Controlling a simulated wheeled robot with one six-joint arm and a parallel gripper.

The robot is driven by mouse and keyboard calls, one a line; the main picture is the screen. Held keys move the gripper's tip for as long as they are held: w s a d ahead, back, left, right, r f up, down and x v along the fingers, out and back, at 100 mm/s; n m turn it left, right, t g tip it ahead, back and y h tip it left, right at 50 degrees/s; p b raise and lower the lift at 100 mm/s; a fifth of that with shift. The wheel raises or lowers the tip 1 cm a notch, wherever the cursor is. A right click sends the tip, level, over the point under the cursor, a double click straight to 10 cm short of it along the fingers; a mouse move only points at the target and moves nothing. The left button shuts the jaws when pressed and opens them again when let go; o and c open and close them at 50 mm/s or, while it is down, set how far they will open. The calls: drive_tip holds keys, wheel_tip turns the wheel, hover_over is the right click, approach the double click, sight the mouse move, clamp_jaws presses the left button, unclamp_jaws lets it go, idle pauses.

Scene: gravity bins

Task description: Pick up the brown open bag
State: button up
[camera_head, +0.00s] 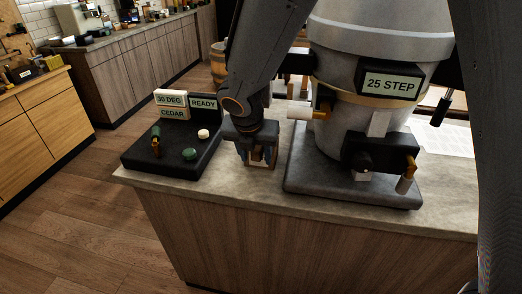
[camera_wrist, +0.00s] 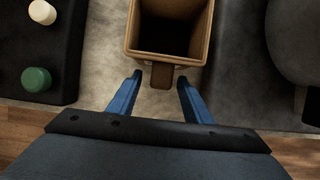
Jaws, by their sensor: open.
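The brown open bag (camera_wrist: 129,35) stands on the counter with its dark open top facing up in the wrist view. A small brown tab (camera_wrist: 161,76) sticks out from its near side. My gripper (camera_wrist: 160,82) is open, with one blue finger on each side of the tab.
Left of the bag is a black control panel (camera_head: 178,168) with green and white knobs and small signs. Right of it stands a large grey machine (camera_head: 345,90) labelled "25 STEP" on a grey base (camera_head: 300,180). The counter (camera_head: 230,190) has a clear strip at its front edge.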

drive_tip(key=shift+f, duration=0.1)
drive_tip(key=shift+c, duration=0.4)
clamp_jaws()
drive_tip(key=shift+r+p, duration=0.4)
drive_tip(key=shift+p, duration=0.2)
